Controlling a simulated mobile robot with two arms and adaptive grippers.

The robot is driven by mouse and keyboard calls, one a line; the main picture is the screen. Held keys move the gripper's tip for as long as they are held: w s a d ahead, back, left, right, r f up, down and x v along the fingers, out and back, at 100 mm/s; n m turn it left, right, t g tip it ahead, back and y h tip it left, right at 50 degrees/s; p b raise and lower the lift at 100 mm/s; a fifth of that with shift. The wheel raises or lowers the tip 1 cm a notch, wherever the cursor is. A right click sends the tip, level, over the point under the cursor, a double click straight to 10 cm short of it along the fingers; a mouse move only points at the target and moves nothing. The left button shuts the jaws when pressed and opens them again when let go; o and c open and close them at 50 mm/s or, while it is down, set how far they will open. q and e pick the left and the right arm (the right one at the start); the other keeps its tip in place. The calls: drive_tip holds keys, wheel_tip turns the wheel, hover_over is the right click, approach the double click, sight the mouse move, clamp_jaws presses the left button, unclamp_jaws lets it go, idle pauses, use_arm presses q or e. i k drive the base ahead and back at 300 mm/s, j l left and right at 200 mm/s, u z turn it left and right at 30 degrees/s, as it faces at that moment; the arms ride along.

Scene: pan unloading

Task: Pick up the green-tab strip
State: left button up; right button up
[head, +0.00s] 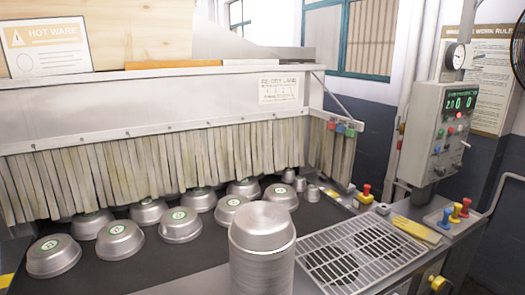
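Strips with coloured tabs hang at the right end of the curtain on the metal hood. The green-tab strip (350,133) is the rightmost, with its green tab near the top and its pale strip hanging below. The blue-tab strip (340,128) and the red-tab strip (331,125) hang just left of it, close together. Neither of my grippers is in view.
Several metal pans (180,225) with green labels sit upside down on the dark belt (185,265). A tall pan stack (262,250) stands in front, left of a metal grate (352,250). A control box (450,130), buttons and a yellow object (417,230) are at right.

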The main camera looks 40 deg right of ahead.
sight(350, 132)
drive_tip(key=z, duration=2)
drive_tip(key=l, duration=0.35)
